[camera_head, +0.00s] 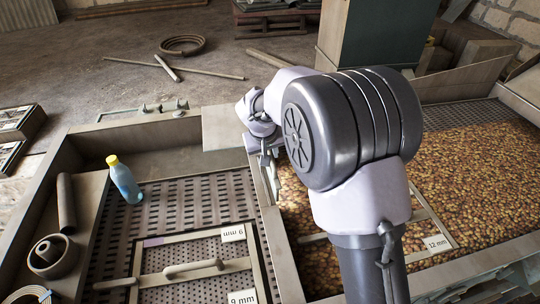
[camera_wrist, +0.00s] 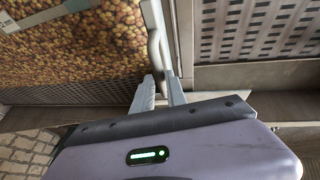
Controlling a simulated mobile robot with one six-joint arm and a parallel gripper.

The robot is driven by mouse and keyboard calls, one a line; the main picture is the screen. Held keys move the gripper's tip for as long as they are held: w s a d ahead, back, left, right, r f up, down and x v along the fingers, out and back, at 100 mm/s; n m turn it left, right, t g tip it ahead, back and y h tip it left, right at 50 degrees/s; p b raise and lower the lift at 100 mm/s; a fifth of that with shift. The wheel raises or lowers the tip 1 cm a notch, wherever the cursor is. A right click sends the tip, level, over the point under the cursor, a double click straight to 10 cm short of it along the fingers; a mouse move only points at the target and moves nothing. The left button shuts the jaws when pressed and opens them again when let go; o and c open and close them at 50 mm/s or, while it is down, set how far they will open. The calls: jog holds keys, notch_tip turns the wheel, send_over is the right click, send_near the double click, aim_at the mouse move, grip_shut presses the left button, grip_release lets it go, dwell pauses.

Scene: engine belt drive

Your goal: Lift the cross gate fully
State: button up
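The cross gate seems to be the narrow upright panel (camera_head: 270,181) in the divider between the perforated bay and the grain-filled bay; my arm hides part of it in the head view. In the wrist view a pale curved metal handle (camera_wrist: 154,48) runs along the divider. My gripper (camera_head: 264,155) is down at the divider's far part. In the wrist view its two fingers (camera_wrist: 159,82) stand a little apart, with the handle's near end at or between their tips. I cannot tell whether they clamp it. Nothing shows the gate raised.
Brown granules (camera_head: 470,165) fill the right bay, around a frame labelled 12 mm (camera_head: 438,242). The left perforated floor (camera_head: 190,205) holds a frame with a bar handle (camera_head: 195,268). A blue bottle with a yellow cap (camera_head: 125,181) stands at the left ledge.

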jog(key=o, duration=0.3)
jog(key=shift+s, duration=0.1)
jog(key=shift+r, duration=0.1)
jog(key=p+v, duration=0.1)
jog(key=v, duration=1.6)
jog(key=shift+s+r, duration=0.1)
jog(key=shift+s, duration=0.05)
